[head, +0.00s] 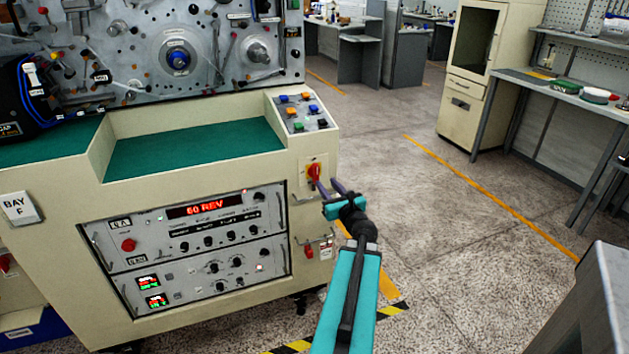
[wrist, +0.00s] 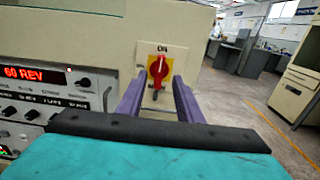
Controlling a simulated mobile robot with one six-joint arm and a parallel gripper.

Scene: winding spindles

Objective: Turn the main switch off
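The main switch is a red rotary handle (head: 314,171) on a yellow plate, on the right end of the cream machine's front. In the wrist view the red handle (wrist: 157,67) stands upright, in line with the "ON" label above it. My gripper (head: 327,184) is open, with its two purple fingers pointing at the switch. In the wrist view the fingertips (wrist: 157,84) lie to the left and right of the handle, with gaps on both sides. I cannot tell whether the tips reach around it.
The control panel (head: 200,247) with a red "60 REV" display is left of the switch. Below the switch is a small plate with a red part (head: 309,251). A button panel (head: 303,111) sits above. The floor to the right is open, with a workbench (head: 567,91) beyond.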

